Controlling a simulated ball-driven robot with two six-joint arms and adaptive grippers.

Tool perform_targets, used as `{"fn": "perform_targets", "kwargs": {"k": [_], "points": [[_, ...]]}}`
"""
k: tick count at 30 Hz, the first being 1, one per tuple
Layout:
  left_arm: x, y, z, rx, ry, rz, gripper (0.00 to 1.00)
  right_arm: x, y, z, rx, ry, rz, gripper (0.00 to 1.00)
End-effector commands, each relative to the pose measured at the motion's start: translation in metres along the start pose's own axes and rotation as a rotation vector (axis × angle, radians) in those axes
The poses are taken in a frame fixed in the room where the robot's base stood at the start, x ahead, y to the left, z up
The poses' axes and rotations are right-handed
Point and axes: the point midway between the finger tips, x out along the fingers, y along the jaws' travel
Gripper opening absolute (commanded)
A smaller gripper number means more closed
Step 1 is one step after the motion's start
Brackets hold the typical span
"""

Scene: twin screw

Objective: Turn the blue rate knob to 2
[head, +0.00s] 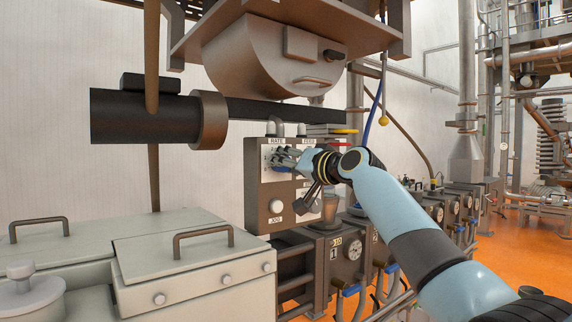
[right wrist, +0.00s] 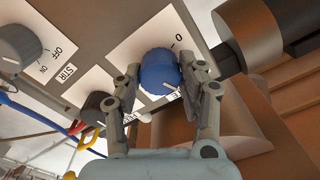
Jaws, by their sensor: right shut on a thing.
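The blue rate knob (right wrist: 158,72) sits on a white dial plate (right wrist: 138,45) in the right wrist view. A 0 shows on the plate beyond the knob; its other numbers are mostly hidden or too small to read. A pale pointer line on the knob faces the lower right of that view. My right gripper (right wrist: 161,78) has one finger on each side of the knob and is shut on it. In the head view my right gripper (head: 281,159) reaches the RATE dial on the grey control panel (head: 254,190) and largely hides the knob. My left gripper is out of view.
A black knob (right wrist: 97,104) is close beside my left-hand finger in the wrist view. A grey STIR knob (right wrist: 18,43) with OFF and ON marks is farther left. A white JOG button (head: 276,206) is below the dial. Grey lidded boxes (head: 190,255) stand front left.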

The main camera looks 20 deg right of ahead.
Motion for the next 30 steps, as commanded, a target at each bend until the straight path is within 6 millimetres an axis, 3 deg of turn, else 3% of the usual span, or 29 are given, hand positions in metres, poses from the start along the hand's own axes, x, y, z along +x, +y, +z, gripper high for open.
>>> {"fn": "perform_targets", "kwargs": {"k": [3,4,9,20,23,30], "points": [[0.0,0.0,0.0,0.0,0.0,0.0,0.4,0.0,0.0,0.0,-0.001,0.0,0.001,0.07],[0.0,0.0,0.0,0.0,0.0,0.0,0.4,0.0,0.0,0.0,-0.001,0.0,0.001,0.41],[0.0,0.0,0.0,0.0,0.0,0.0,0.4,0.0,0.0,0.0,-0.001,0.0,0.001,0.63],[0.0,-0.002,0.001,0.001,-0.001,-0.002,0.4,-0.006,0.001,0.0,-0.003,0.001,0.001,0.63],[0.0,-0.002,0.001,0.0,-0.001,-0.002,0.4,-0.02,0.002,0.001,-0.004,0.0,0.002,0.63],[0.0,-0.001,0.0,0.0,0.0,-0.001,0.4,-0.074,0.002,0.001,-0.006,0.0,0.003,0.63]]}}
